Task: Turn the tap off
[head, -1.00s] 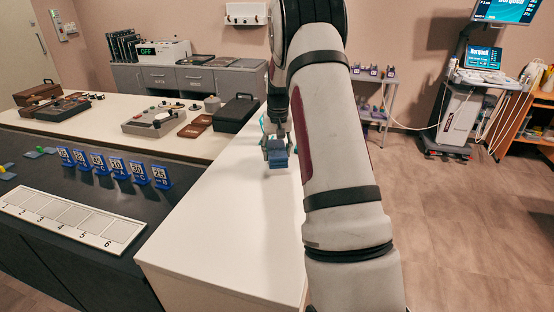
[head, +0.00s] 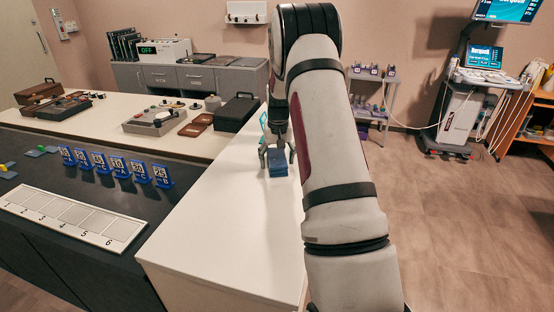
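I cannot make out a tap in the head view. My gripper (head: 277,153) is over the white counter (head: 222,225), pointing down, with its two fingers spread apart.
A teal-edged thing (head: 263,122) is partly hidden behind my gripper. A black case (head: 236,112) lies at the counter's far end. Blue numbered stands (head: 118,167) and a numbered white strip (head: 72,217) are on the dark bench. A box with a green OFF display (head: 163,49) stands at the back.

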